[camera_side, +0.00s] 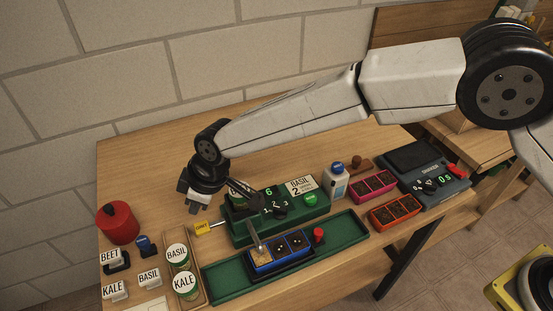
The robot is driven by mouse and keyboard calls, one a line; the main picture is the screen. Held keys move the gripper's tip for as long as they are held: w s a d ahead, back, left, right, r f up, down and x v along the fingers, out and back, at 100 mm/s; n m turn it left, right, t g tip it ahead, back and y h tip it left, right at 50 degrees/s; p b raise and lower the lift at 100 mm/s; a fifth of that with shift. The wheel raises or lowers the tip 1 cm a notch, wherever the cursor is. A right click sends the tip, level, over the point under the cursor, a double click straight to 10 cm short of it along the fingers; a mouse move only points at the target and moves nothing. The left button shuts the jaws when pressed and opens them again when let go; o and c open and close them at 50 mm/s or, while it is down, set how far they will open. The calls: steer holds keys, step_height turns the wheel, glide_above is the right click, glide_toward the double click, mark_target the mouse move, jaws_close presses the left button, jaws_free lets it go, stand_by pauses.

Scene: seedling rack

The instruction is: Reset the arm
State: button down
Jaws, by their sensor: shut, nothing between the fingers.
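My gripper (247,192) is shut and empty. Its dark fingers point right and down, in front of the left part of the green machine (290,224) with a "BASIL 2" card and a numbered dial. The fingers hide part of that machine's face. I cannot tell whether they touch it. My arm reaches in from the upper right, above the wooden table (150,165).
A blue seedling tray (281,262) sits in a long green trough (345,232). Pink (372,186) and orange (396,213) trays, a white bottle (335,181) and a dark device (425,175) stand right. A red canister (118,223), labelled blocks and BASIL and KALE jars (185,286) stand left.

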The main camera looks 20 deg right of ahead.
steer(key=shift+d+r, duration=0.1)
stand_by(0.3)
steer(key=shift+d+r+m+g, duration=0.3)
steer(key=shift+d+m, duration=0.25)
steer(key=shift+m, duration=0.35)
steer(key=d+r+m, duration=0.1)
steer(key=d+m, duration=0.1)
steer(key=d+r+m+g, duration=0.1)
steer(key=d+m, duration=0.1)
steer(key=m, duration=0.1)
steer(key=s+d+r+m, duration=0.1)
steer(key=d+m, duration=0.1)
steer(key=d, duration=0.1)
steer(key=shift+r+m+g, duration=0.2)
steer(key=shift+m+g, duration=0.1)
steer(key=shift+m, duration=0.1)
steer(key=d+m+t+h, duration=0.1)
steer(key=d, duration=1.4)
steer(key=s+d+h, duration=0.1)
steer(key=s+d, duration=0.6)
steer(key=d, duration=0.3)
steer(key=s+d+m+t+h, duration=0.1)
steer(key=s+d+h, duration=0.1)
steer(key=s+d, duration=0.5)
steer(key=d+f, duration=0.1)
steer(key=d, duration=0.3)
steer(key=shift+s+d, duration=0.2)
steer(key=shift+d, duration=0.05)
